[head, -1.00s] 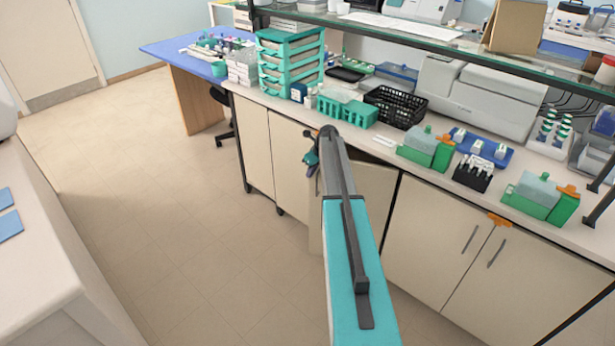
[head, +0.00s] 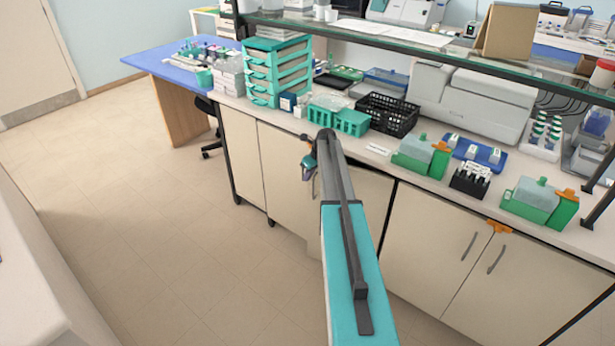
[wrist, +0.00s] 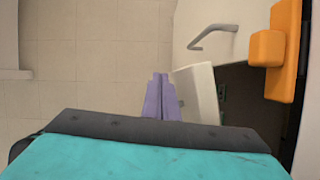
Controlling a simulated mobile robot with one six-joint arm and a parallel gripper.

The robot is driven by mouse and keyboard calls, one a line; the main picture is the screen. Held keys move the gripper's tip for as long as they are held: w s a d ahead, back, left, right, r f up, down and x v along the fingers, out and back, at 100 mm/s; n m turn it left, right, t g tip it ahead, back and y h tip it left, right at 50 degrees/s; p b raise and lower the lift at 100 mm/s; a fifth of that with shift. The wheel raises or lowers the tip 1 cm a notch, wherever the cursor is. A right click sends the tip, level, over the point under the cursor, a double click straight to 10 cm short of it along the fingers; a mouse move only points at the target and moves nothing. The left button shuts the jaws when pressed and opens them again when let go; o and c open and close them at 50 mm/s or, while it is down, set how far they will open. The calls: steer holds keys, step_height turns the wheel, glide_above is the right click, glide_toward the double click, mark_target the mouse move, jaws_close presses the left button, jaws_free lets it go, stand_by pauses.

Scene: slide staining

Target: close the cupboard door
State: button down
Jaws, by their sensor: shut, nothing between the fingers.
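The cupboard door (head: 366,208) is a cream panel under the counter, partly behind my arm in the head view. It stands ajar, with a dark gap at its top. In the wrist view a pale panel with a curved handle (wrist: 213,38) stands at the upper right, beside a dark opening (wrist: 237,90). A second pale piece (wrist: 195,88) is just right of my fingertips; I cannot tell whether it is part of the same door. My gripper (wrist: 161,80) has its purple fingers together and empty. Contact with the door cannot be told. In the head view it is at the arm's far end (head: 309,168).
An orange clip (wrist: 275,48) sits at the right of the wrist view. The counter above the doors holds a black basket (head: 388,114), green racks (head: 350,122) and staining jars (head: 420,155). Closed doors (head: 425,240) are to the right. Open floor (head: 190,240) lies left.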

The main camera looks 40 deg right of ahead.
steer(key=shift+a, duration=0.1)
steer(key=s+a+r+b, duration=0.2)
steer(key=s+a+r, duration=0.2)
steer(key=r, duration=0.5)
steer(key=shift+a+r, duration=0.15)
steer(key=shift+a, duration=1.05)
